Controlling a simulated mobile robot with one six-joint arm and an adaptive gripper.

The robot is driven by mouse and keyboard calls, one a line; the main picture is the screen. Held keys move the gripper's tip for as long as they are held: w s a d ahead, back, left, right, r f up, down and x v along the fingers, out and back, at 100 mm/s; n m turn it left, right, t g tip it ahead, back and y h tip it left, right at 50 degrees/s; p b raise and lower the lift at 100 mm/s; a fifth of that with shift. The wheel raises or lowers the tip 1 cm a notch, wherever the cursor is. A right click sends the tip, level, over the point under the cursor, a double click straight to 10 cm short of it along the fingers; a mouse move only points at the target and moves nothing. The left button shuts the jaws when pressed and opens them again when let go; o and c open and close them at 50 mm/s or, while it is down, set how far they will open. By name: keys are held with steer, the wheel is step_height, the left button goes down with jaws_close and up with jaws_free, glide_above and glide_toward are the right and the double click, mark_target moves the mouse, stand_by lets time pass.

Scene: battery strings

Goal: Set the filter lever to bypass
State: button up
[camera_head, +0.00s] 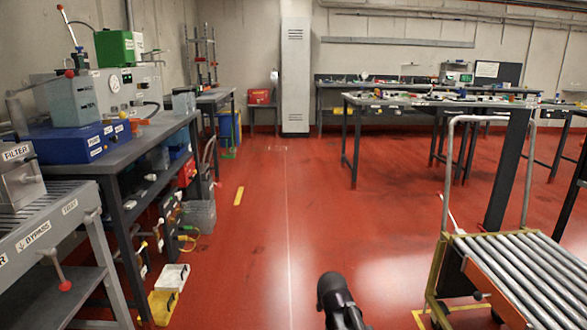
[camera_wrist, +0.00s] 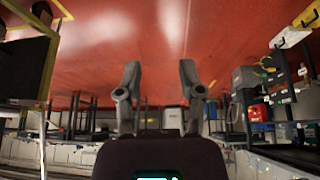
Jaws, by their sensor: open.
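A lever with a red knob (camera_head: 65,285) sticks out low from the front rail of a grey roller stand at the lower left of the head view. Its rod slants down and right from a pivot below the label BYPASS (camera_head: 35,235). A grey box labelled FILTER (camera_head: 18,165) stands on the stand at the left edge. Another label, cut off and ending in R, is at the left edge. My gripper (camera_wrist: 160,64) is open and empty in the wrist view, with its two fingers apart. In the head view it is not clearly seen; the lever is not seen in the wrist view.
A workbench (camera_head: 150,155) with equipment stands behind the roller stand. A yellow bin (camera_head: 163,306) and a white bin (camera_head: 172,277) lie on the floor beside it. A roller cart (camera_head: 445,265) stands at the right. The red floor between is clear.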

steer(key=s+d+r+g+p, duration=0.1)
steer(key=s+d+g+p, duration=0.2)
steer(key=s, duration=0.4)
steer(key=s+d+r+g, duration=0.1)
steer(key=s+d+g, duration=0.2)
steer(key=s+d, duration=0.35)
step_height(320, 180, up, 37)
steer(key=s+a+p, duration=0.1)
steer(key=p, duration=3.6)
steer(key=shift+a+f, duration=0.2)
steer(key=shift+a, duration=0.1)
steer(key=shift+s, duration=0.1)
